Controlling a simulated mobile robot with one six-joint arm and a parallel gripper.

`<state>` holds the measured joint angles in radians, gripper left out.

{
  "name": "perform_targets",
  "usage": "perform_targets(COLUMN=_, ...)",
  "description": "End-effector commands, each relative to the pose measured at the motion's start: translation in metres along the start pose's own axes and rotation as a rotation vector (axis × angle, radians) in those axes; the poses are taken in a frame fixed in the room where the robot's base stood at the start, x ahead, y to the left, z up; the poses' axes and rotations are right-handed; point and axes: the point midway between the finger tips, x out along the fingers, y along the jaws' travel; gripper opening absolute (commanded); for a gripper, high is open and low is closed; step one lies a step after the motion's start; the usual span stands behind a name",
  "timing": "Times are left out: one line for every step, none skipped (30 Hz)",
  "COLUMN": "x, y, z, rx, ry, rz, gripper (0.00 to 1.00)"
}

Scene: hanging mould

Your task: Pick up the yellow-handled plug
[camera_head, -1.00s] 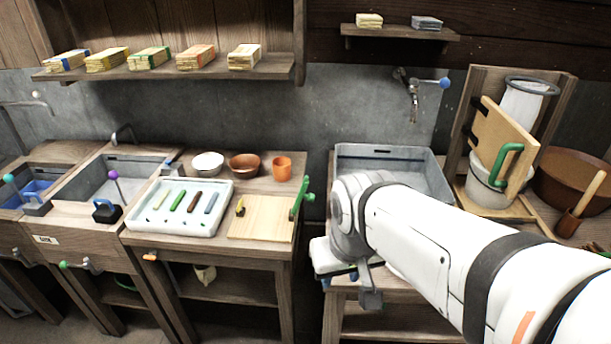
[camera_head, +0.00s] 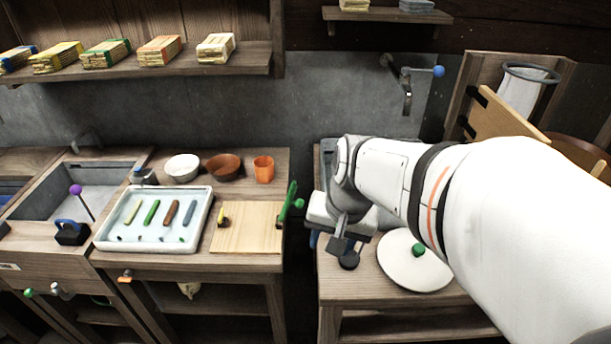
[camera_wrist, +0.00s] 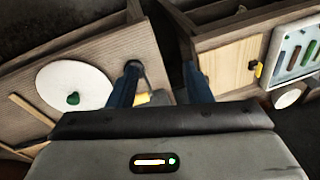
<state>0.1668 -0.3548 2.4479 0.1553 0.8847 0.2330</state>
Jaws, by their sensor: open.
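A small yellow-and-black piece, which looks like the yellow-handled plug (camera_head: 222,221), lies near the left edge of a pale wooden board (camera_head: 250,238). It also shows in the wrist view (camera_wrist: 257,69), right of my fingers. My gripper (camera_head: 337,238) is above the left edge of the right table, right of the board and well apart from it. In the wrist view my gripper (camera_wrist: 160,82) has two dark blue fingers spread apart. A small pale yellow patch (camera_wrist: 154,98) shows between them near the palm; I cannot tell what it is.
A white tray (camera_head: 104,238) with several coloured sticks stands left of the board. A green-handled thing (camera_head: 289,200) stands at the board's right edge. A gap separates the tables. A white disc with a green knob (camera_head: 417,250) and a black round thing (camera_head: 349,261) lie near my gripper.

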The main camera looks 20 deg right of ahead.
Motion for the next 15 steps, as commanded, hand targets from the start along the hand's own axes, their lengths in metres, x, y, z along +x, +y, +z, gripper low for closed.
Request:
perform_targets(x=0.006, y=0.008, z=-0.015, rx=0.176, ry=-0.027, rz=-0.021, gripper=0.45)
perform_targets(x=0.01, y=0.011, z=-0.024, rx=0.287, ry=-0.04, rz=-0.038, gripper=0.45)
perform_targets(x=0.015, y=0.017, z=-0.035, rx=0.435, ry=-0.059, rz=-0.06, gripper=0.45)
perform_targets(x=0.018, y=0.022, z=-0.043, rx=0.542, ry=-0.072, rz=-0.077, gripper=0.45)
perform_targets(x=0.021, y=0.027, z=-0.051, rx=0.647, ry=-0.085, rz=-0.092, gripper=0.45)
perform_targets(x=0.026, y=0.035, z=-0.062, rx=0.779, ry=-0.101, rz=-0.112, gripper=0.45)
perform_targets(x=0.029, y=0.04, z=-0.069, rx=0.871, ry=-0.112, rz=-0.127, gripper=0.45)
perform_targets(x=0.031, y=0.046, z=-0.076, rx=0.957, ry=-0.122, rz=-0.14, gripper=0.45)
perform_targets(x=0.035, y=0.053, z=-0.084, rx=1.061, ry=-0.134, rz=-0.157, gripper=0.45)
perform_targets(x=0.037, y=0.058, z=-0.089, rx=1.128, ry=-0.142, rz=-0.168, gripper=0.45)
perform_targets(x=0.039, y=0.063, z=-0.094, rx=1.189, ry=-0.149, rz=-0.178, gripper=0.45)
perform_targets(x=0.041, y=0.068, z=-0.099, rx=1.255, ry=-0.157, rz=-0.189, gripper=0.45)
perform_targets(x=0.043, y=0.071, z=-0.102, rx=1.293, ry=-0.162, rz=-0.195, gripper=0.45)
perform_targets(x=0.044, y=0.074, z=-0.104, rx=1.325, ry=-0.167, rz=-0.201, gripper=0.45)
perform_targets(x=0.046, y=0.076, z=-0.106, rx=1.355, ry=-0.171, rz=-0.207, gripper=0.45)
